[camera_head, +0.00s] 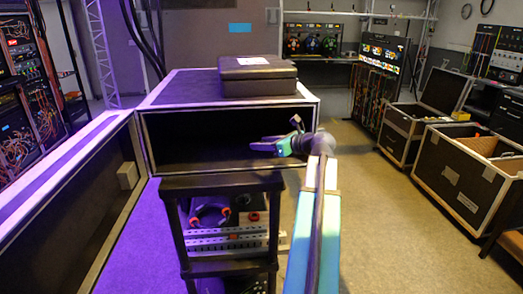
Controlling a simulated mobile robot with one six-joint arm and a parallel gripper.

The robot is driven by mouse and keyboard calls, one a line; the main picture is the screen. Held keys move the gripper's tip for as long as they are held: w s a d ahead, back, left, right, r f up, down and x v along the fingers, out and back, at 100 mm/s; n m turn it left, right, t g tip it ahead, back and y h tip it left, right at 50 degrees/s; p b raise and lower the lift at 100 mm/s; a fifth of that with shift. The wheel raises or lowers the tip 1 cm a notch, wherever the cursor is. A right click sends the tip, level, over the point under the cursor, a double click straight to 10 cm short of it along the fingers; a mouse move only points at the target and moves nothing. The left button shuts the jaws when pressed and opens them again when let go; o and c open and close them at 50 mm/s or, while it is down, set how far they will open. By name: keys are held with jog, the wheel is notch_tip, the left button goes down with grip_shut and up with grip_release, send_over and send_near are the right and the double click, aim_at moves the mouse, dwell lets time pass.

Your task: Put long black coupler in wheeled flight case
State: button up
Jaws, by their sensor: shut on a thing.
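My gripper (264,145) is at the end of my arm, in front of the dark open front of a large black case with pale edges (143,150). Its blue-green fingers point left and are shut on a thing. That thing is too dark against the black opening to make out, so I cannot tell whether it is the long black coupler. Two open flight cases stand on the floor at the right, a nearer one (463,203) and a farther one (396,144). I see no wheels on any case, so I cannot tell which is the wheeled one.
A closed black box (257,76) lies on the large case. A dark rack (222,183) with cables and metal strips stands below my gripper. A long pale-edged case wall (75,205) runs along the left. Bare floor (375,215) lies between my arm and the right-hand cases.

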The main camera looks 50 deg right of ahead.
jog(key=p, duration=0.1)
send_over(261, 156)
jog(key=shift+s+a, duration=0.3)
jog(key=shift+w+d+f+p, duration=0.1)
jog(key=shift+f+p, duration=0.05)
jog(key=shift+p, duration=0.15)
jog(key=shift+f+p, duration=0.35)
jog(key=shift+f, duration=1.1)
jog(key=shift+f+p, duration=0.45)
jog(key=shift+f, duration=0.8)
jog(key=shift+w+f+p, duration=0.1)
jog(key=shift+f+p, duration=0.3)
jog(key=shift+f, duration=0.25)
jog(key=shift+f, duration=0.15)
jog(key=o, duration=1.1)
